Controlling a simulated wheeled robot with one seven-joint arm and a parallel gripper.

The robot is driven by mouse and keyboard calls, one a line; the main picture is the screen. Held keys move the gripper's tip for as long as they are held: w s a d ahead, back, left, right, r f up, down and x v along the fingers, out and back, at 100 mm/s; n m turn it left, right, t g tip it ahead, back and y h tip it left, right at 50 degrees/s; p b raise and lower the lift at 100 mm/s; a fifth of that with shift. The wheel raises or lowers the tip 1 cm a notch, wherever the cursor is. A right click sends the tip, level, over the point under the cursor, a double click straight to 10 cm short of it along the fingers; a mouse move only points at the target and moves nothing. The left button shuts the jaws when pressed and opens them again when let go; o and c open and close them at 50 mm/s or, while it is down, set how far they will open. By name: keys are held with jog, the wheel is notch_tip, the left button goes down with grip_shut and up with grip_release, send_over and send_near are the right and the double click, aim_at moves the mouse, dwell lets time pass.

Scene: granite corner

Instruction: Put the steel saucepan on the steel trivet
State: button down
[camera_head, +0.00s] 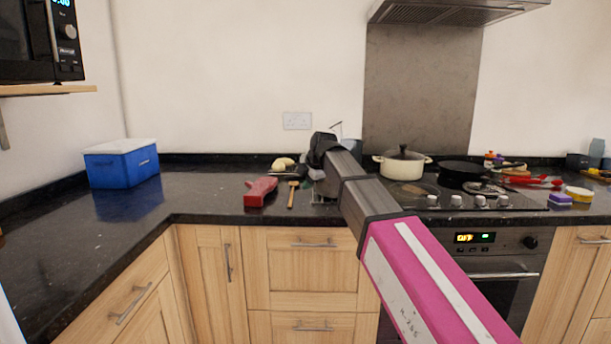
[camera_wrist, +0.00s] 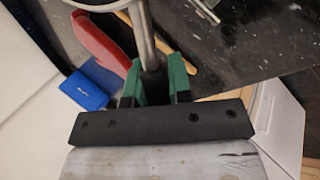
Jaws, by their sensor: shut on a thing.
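My gripper (camera_wrist: 155,78) has green fingers, and they are shut on the steel handle of the saucepan (camera_wrist: 147,38) in the wrist view. The handle runs up from the fingers. Part of a curved steel rim shows at the top left edge, and the rest of the pan is out of frame. In the head view my gripper (camera_head: 322,150) is a dark shape above the counter, and I cannot make out the pan there. A thin steel piece, probably the trivet (camera_wrist: 206,10), shows at the top edge of the wrist view. My arm hides much of that area in the head view.
A red object (camera_head: 260,192) and a wooden-handled tool (camera_head: 292,194) lie on the dark counter. A blue cooler box (camera_head: 120,165) stands at left. A cream pot (camera_head: 403,166) and a black frying pan (camera_head: 466,171) are on the hob. The counter between box and red object is clear.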

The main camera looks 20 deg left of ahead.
jog(key=shift+f, duration=0.1)
jog(key=c, duration=1)
grip_release()
jog(key=shift+f, duration=0.1)
jog(key=shift+c, duration=0.2)
jog(key=v, duration=1.2)
